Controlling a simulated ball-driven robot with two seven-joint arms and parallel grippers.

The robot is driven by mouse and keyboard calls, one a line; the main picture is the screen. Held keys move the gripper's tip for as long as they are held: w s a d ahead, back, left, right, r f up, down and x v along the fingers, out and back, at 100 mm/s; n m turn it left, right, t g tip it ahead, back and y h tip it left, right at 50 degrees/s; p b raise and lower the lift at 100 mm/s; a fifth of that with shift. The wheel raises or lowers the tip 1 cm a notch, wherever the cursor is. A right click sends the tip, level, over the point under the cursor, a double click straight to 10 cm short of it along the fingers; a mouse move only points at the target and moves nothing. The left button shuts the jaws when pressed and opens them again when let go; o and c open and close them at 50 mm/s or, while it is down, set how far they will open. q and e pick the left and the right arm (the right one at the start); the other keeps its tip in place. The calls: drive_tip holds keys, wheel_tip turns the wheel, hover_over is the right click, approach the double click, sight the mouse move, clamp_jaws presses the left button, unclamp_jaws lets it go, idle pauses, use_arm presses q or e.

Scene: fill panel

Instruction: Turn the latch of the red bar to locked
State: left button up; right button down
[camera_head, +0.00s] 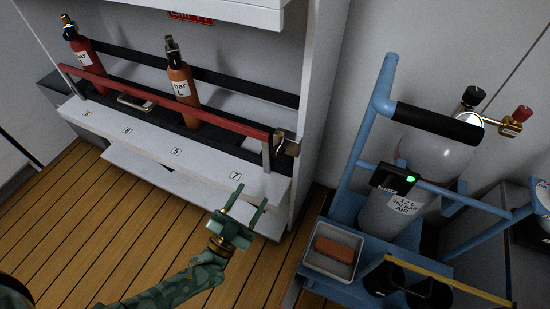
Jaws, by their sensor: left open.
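The red bar (205,118) runs across the front of the white rack, in front of the cylinders, and a silver handle (135,102) shows near its left half. A metal latch (286,143) sits at the bar's right end, against the rack's side panel; whether it is locked is too small to tell. My left gripper (252,196) is open and empty, below and left of the latch, in front of the rack's lower shelf. It appears apart from the bar and latch. My right gripper is not in view.
A red cylinder (85,62) and an orange cylinder (182,88) stand behind the bar. A numbered white ledge (205,165) juts out below. At right stands a blue trolley (345,180) with a grey cylinder (385,205) and a tray (320,265). Wooden floor (110,225) is free at left.

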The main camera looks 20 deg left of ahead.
sight(276, 157)
use_arm(q)
drive_tip(key=b+x, duration=0.2)
drive_tip(key=x, duration=0.9)
drive_tip(key=shift+w+d+f, duration=0.1)
drive_tip(key=shift+w+f, duration=0.05)
drive_tip(key=shift+w+d+r, duration=0.1)
drive_tip(key=shift+w+r, duration=0.2)
drive_tip(key=shift+w, duration=0.2)
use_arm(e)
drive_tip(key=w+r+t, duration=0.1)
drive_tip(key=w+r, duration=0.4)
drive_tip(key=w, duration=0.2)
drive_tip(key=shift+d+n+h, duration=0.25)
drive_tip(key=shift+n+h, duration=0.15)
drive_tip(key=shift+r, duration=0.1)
use_arm(q)
drive_tip(key=c, duration=1)
